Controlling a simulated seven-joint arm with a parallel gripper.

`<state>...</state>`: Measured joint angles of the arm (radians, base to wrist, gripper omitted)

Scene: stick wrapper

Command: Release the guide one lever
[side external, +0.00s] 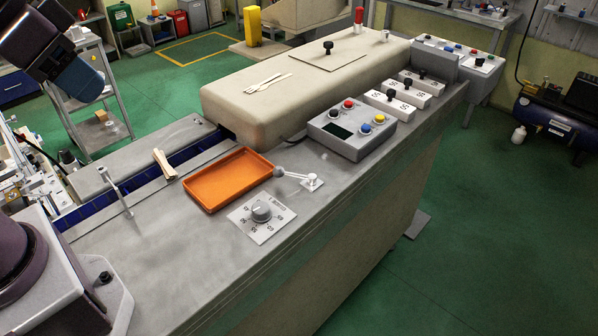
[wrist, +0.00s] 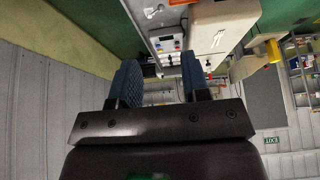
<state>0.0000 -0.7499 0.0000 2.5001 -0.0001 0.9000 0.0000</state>
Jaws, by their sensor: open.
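A small lever (side external: 297,175) with a pale arm and a grey knob joins a white base on the grey bench, right of the orange tray. Another upright metal lever or post (side external: 118,190) stands near the blue channel at the left. No readable label shows which one is guide one. My gripper (wrist: 158,78) shows in the wrist view with two blue padded fingers apart and nothing between them. It is well away from the bench and touches neither lever.
An orange tray (side external: 228,179), a dial plate (side external: 261,214) and a button box (side external: 352,130) occupy the bench (side external: 165,262). Several numbered blocks with black knobs stand beyond the box. A large beige cover (side external: 230,98) holds white cutlery. Small wooden sticks (side external: 164,166) lie left of the tray.

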